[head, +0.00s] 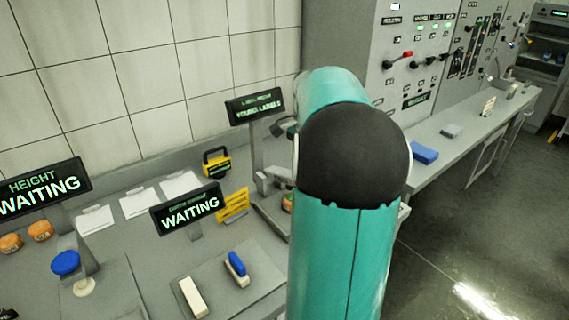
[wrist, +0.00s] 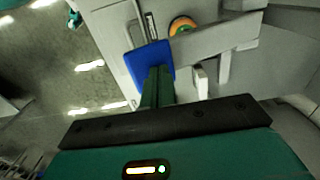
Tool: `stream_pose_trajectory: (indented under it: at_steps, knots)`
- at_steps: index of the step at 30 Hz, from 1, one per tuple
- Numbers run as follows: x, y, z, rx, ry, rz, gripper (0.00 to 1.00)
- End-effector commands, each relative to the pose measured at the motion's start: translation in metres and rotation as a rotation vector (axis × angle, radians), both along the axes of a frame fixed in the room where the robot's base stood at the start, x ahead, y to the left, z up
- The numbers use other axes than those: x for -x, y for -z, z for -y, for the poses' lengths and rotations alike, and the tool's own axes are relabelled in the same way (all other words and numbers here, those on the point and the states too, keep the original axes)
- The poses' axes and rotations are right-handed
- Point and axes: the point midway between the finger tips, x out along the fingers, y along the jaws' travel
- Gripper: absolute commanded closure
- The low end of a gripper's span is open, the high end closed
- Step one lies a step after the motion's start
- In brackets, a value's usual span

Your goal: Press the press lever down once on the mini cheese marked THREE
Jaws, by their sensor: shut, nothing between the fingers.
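In the wrist view, my gripper (wrist: 157,74) is shut and empty. Its dark green fingertips overlap the lower part of a blue pad (wrist: 146,54), which looks like the handle end of the press lever. I cannot tell whether they touch it. A grey press arm (wrist: 215,38) runs right from the pad. An orange mini cheese (wrist: 182,27) lies beside it, partly covered by the arm; its marking is not readable. In the head view, my teal arm hides the gripper and most of the press (head: 271,186); a sliver of the orange cheese (head: 287,202) shows.
A label sign (head: 255,106) stands behind the press. Left are a WAITING sign (head: 188,209), a yellow-black device (head: 216,162), a blue-topped brush (head: 237,267), a blue knob (head: 65,262) and orange cheeses (head: 40,230). A control panel (head: 430,60) and side counter (head: 470,125) stand right.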

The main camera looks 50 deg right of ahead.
Motion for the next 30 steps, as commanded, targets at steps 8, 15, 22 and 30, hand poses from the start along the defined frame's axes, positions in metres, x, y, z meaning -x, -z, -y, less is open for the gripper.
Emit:
stream_pose_trajectory:
  at_steps: [8,15,22,30]
  knots:
    - [-0.006,-0.014,0.001,0.000,-0.001,0.000,1.00]
    - [-0.011,-0.026,0.002,0.000,0.000,0.000,1.00]
    - [-0.016,-0.038,0.004,0.000,0.000,0.000,1.00]
    - [-0.020,-0.049,0.004,0.001,0.000,0.000,1.00]
